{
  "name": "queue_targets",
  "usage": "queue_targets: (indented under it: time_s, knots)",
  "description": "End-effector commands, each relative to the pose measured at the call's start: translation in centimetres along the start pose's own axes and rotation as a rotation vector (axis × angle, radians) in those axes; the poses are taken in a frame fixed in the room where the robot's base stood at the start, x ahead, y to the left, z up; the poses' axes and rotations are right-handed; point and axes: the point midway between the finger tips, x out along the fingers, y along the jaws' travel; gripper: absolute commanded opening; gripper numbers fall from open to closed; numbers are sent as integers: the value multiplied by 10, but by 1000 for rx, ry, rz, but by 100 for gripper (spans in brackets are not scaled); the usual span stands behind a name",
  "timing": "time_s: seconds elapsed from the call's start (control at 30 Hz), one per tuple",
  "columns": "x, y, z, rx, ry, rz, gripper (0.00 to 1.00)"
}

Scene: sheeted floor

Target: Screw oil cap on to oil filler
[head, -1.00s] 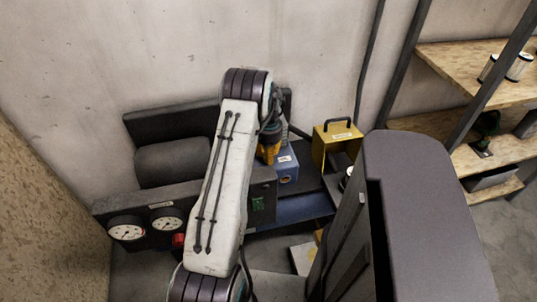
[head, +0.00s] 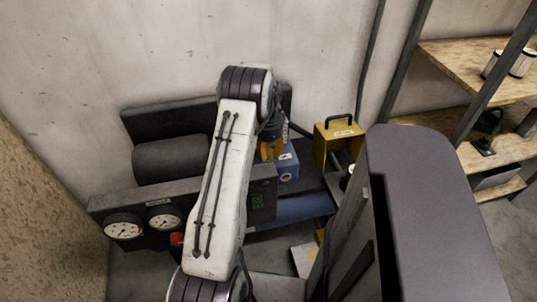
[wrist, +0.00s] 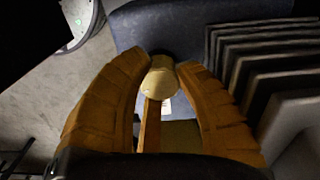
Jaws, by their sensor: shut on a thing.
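In the wrist view my gripper (wrist: 162,66) has its two ribbed orange fingers closed in on a pale yellowish round piece, which looks like the oil cap (wrist: 160,84). The piece sits between the fingertips. A dark round part shows just behind it, too dim to identify as the oil filler. In the head view my gripper (head: 271,150) points down beside a blue box-shaped unit (head: 287,167) on the machine. My arm covers much of the machine there, and neither cap nor filler can be made out.
The machine has a dark cylinder (head: 172,158) and a panel with gauges (head: 124,229) at left. A yellow box with a handle (head: 338,140) stands at right. Grey fins (wrist: 262,60) lie close to the right finger. A wall stands behind; wooden shelves (head: 470,68) are at far right.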

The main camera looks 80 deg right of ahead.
Motion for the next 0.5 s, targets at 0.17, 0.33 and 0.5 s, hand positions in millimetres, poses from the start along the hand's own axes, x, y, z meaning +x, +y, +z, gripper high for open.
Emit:
queue_targets:
  time_s: [0.17,0.33,0.5]
  knots:
    - [1,-1,-1,216,2,-4,0]
    - [0,-1,-1,421,2,-5,0]
    - [-1,-1,-1,626,2,-7,0]
